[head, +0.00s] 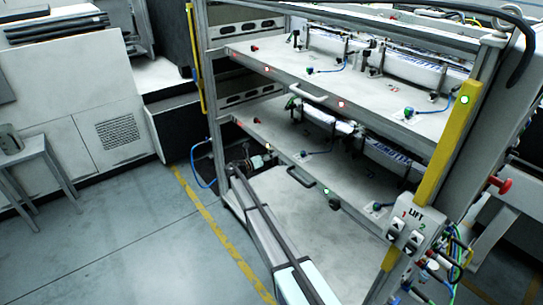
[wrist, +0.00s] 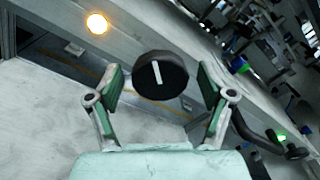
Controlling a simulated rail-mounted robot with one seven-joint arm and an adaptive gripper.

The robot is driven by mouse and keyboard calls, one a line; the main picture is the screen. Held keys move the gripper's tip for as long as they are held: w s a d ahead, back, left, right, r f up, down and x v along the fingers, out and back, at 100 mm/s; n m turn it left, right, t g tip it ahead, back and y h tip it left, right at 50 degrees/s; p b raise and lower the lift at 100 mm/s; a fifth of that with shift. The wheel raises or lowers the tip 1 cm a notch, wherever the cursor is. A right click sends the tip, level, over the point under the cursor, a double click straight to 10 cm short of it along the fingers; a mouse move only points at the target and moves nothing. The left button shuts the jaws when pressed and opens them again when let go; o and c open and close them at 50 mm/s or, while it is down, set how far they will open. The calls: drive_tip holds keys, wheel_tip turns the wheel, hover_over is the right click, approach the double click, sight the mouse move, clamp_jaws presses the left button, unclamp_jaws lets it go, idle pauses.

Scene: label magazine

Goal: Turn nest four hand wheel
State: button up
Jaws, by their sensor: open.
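A black round hand wheel (wrist: 161,78) with a white bar mark on its face shows in the wrist view. The mark stands close to upright, leaning slightly. My gripper (wrist: 160,82) is open, with one green-padded finger on each side of the wheel. Gaps show between the wheel and both pads, so I see no grip on it. In the head view, a small dark knob (head: 334,204) sits at the front edge of the lower shelf; I cannot tell whether it is the same wheel. No nest number is readable. My gripper cannot be made out in the head view.
The rack's upper shelf (head: 390,112) and lower shelf (head: 270,128) carry label rolls, fittings and blue hoses. A grab handle (head: 306,94) juts from the front. An amber lamp (wrist: 97,23) and a green lamp (wrist: 281,138) glow near the wheel. A yellow post and LIFT panel (head: 408,228) stand right.

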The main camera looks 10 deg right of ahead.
drive_tip(key=c, duration=1.2)
drive_tip(key=shift+o, duration=0.2)
drive_tip(key=shift+m+b, duration=0.4)
drive_tip(key=shift+b, duration=0.2)
drive_tip(key=m+b, duration=0.3)
drive_tip(key=shift+f, duration=0.2)
drive_tip(key=m+b, duration=0.5)
drive_tip(key=shift+w, duration=0.1)
drive_tip(key=m+b, duration=0.5)
drive_tip(key=shift+m+b, duration=0.3)
drive_tip(key=shift+w+r+m+b, duration=0.1)
drive_tip(key=shift+r+m+b, duration=0.15)
drive_tip(key=shift+m+b, duration=1.15)
drive_tip(key=shift+r+m, duration=0.1)
drive_tip(key=shift+m, duration=0.2)
